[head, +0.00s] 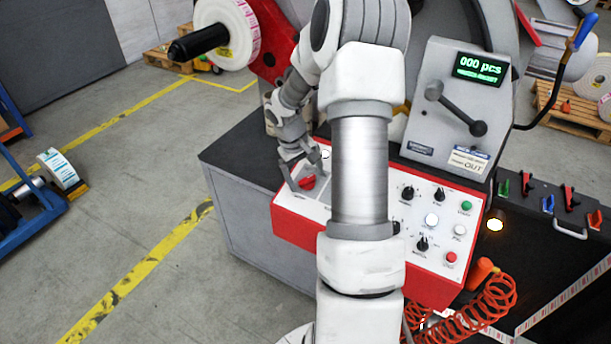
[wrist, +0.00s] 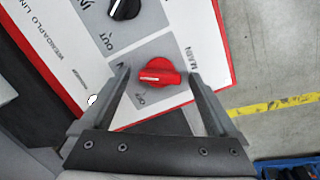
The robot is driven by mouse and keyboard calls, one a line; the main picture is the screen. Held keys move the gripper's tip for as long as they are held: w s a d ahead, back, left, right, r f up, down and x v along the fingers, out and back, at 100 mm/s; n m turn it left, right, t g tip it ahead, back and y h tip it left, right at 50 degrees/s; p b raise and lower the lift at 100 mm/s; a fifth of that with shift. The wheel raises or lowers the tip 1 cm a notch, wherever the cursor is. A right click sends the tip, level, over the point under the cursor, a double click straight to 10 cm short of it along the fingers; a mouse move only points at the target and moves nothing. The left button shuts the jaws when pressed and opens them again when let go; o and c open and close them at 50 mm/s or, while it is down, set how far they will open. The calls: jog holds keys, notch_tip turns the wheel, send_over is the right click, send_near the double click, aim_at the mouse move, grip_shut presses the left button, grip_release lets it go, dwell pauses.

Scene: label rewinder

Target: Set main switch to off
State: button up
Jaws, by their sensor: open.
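The main switch is a red rotary knob (wrist: 160,74) on a grey plate lettered MAIN, with OFF printed near it in the wrist view. In the head view the red knob (head: 307,183) sits at the left end of the white and red control panel (head: 290,203). My gripper (wrist: 161,78) is open, with one finger on each side of the red knob. In the head view my gripper (head: 306,178) is over the panel's left end. Whether the fingers touch the knob cannot be told.
A black knob (wrist: 124,8) marked IN and OUT sits beside the main switch. Several black knobs and a green button (head: 466,205) are on the panel's right part. A grey display box (head: 450,110) with a lever stands behind. Open floor lies left.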

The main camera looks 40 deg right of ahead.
jog(key=shift+c, duration=0.3)
jog(key=c, duration=1.3)
jog(key=shift+r+n, duration=0.1)
jog(key=shift+n, duration=0.3)
jog(key=n+p, duration=0.1)
jog(key=n, duration=0.4)
jog(key=shift+a+n+h+p, duration=0.15)
jog(key=shift+n+h+p, duration=0.15)
jog(key=shift+h+p, duration=0.1)
jog(key=n, duration=0.2)
jog(key=n+p, duration=0.1)
jog(key=n, duration=0.2)
jog(key=shift+t+h, duration=0.3)
jog(key=shift+n, duration=0.4)
jog(key=o, duration=1.4)
jog(key=shift+c, duration=0.2)
